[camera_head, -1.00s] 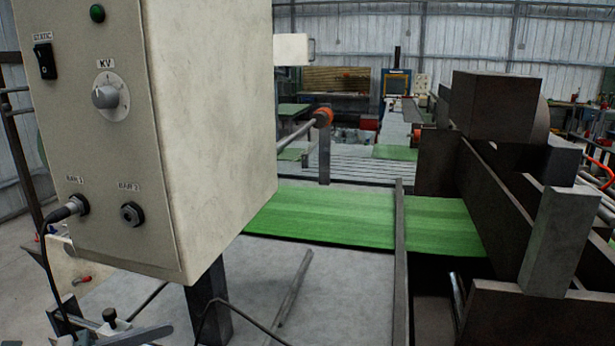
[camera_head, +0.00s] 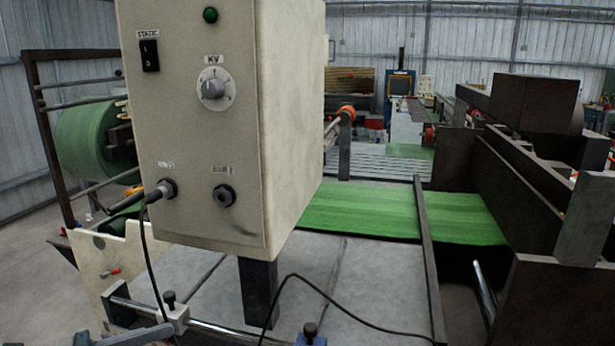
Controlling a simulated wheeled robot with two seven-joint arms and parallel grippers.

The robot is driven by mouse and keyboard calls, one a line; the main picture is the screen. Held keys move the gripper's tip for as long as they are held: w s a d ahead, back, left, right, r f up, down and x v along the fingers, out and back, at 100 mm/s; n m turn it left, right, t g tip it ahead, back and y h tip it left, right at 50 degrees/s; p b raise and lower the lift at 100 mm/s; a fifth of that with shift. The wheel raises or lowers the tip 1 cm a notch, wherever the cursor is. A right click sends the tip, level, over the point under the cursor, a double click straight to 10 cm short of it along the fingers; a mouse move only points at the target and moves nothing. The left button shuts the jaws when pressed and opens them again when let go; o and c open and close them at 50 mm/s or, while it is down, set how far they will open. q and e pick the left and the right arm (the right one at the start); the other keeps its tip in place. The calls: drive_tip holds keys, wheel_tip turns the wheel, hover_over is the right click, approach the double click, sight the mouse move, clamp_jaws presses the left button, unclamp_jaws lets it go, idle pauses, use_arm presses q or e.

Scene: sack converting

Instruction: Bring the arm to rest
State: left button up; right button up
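A grey bar-like part (camera_head: 140,334) shows at the bottom left edge. It may be part of my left gripper, but it is cut off by the frame, so I cannot tell whether it is open or shut. My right gripper is not in view. A cream control box (camera_head: 225,130) stands close in front on a dark post (camera_head: 258,290). It has a black switch (camera_head: 149,55), a KV knob (camera_head: 213,89), a green lamp and two sockets. A cable plug (camera_head: 159,190) sits in the left socket; the right socket (camera_head: 223,196) is empty.
Below the box a metal rod (camera_head: 240,331) carries clamps with dark knobs. A black cable (camera_head: 345,319) loops across the front. A green web (camera_head: 375,210) runs behind, between a green roll (camera_head: 88,141) at left and dark machine frames (camera_head: 525,185) at right.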

use_arm(q)
drive_tip(key=s+d+f+m+g+y, duration=0.1)
drive_tip(key=s+d+f+m+y, duration=0.15)
drive_tip(key=f+m, duration=0.45)
drive_tip(key=s+d+f+m+g+y, duration=0.15)
drive_tip(key=s+f+m, duration=0.25)
drive_tip(key=f, duration=0.6)
drive_tip(key=s+d+f+m+g+y, duration=0.1)
drive_tip(key=s+d+f+m+y, duration=0.3)
drive_tip(key=f, duration=0.5)
drive_tip(key=s+a+f+m+g+y, duration=0.2)
drive_tip(key=s+a+f+m+y, duration=0.45)
drive_tip(key=s+f+m, duration=0.4)
wheel_tip(320, 180, down, 27)
drive_tip(key=s+g, duration=0.1)
drive_tip(key=s, duration=0.1)
drive_tip(key=s+a+f+g+b, duration=0.1)
drive_tip(key=s+a+f+b, duration=0.1)
drive_tip(key=s+f, duration=1.6)
drive_tip(key=shift+s+a+f+m+y, duration=0.35)
drive_tip(key=shift+a+f+y, duration=0.1)
drive_tip(key=shift+f, duration=0.4)
